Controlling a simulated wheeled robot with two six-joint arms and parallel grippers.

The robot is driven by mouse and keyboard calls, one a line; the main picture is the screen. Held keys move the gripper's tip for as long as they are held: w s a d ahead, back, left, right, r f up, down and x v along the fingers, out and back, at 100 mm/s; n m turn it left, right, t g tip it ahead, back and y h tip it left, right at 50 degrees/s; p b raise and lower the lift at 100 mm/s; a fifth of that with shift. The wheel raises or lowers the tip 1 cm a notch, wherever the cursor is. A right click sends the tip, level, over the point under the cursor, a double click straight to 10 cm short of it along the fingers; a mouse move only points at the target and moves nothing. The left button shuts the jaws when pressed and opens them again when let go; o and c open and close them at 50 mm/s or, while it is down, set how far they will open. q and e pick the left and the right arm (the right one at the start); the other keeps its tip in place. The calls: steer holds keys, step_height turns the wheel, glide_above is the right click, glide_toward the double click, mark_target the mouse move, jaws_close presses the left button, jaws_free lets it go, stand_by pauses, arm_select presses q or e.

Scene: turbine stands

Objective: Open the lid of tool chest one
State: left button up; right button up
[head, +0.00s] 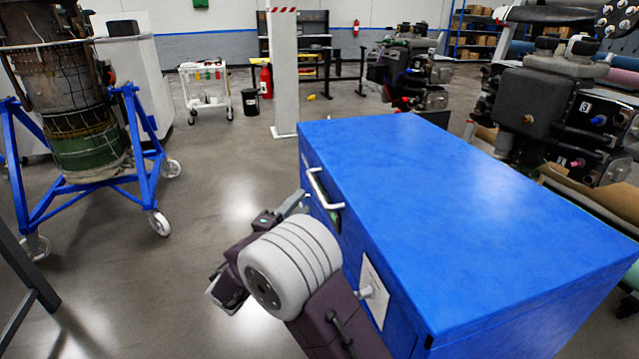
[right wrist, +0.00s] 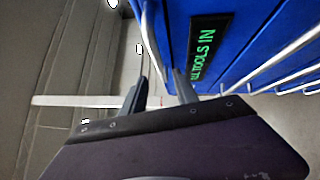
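The blue tool chest (head: 450,190) fills the right half of the head view, and its flat top lid looks closed. A silver handle (head: 322,188) is on its left-facing side, near the top edge. My right gripper (head: 293,203) is beside this handle, partly hidden by my own wrist. In the right wrist view my right gripper (right wrist: 160,88) has its fingers apart. A silver bar (right wrist: 150,40) runs down between the fingertips; I cannot tell whether they touch it. The blue chest front (right wrist: 225,60) is close to the right finger. My left gripper is not in view.
A black panel (right wrist: 210,48) with green lettering is on the chest front, with more silver bars (right wrist: 285,50) to its right. An engine on a blue wheeled stand (head: 85,150) is at left. A striped white post (head: 284,75) stands behind. Floor between is clear.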

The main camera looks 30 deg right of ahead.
mark_target(316, 184)
steer(key=p+x, duration=0.1)
steer(key=x, duration=0.7)
steer(key=shift+d, duration=0.1)
jaws_close()
steer(key=shift+f, duration=0.1)
stand_by(1.0)
